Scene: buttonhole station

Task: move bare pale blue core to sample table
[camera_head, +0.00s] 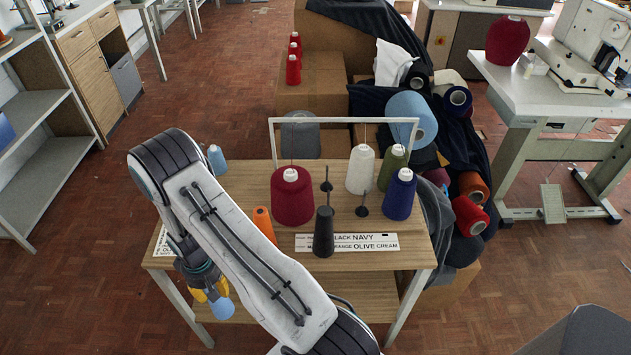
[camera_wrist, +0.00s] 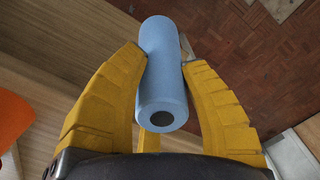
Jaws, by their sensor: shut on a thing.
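The bare pale blue core (camera_wrist: 162,75) is a smooth tube with a dark hole in its near end. My gripper (camera_wrist: 165,62) is shut on it, with a yellow finger on each side. In the head view, my gripper (camera_head: 208,290) hangs low at the table's left side, and the core (camera_head: 222,308) shows below the fingers. Much of the wrist is hidden behind my arm. A wooden table (camera_head: 345,270) bears thread cones and a label strip (camera_head: 347,242); I cannot tell whether it is the sample table.
On the table stand crimson (camera_head: 292,200), cream (camera_head: 360,170), olive (camera_head: 391,165), navy (camera_head: 399,198), black (camera_head: 323,235) and orange (camera_head: 263,225) cones. A pale blue cone (camera_head: 216,158) is at back left. A white frame (camera_head: 343,121) rises behind. Shelves (camera_head: 50,170) stand left; floor between is clear.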

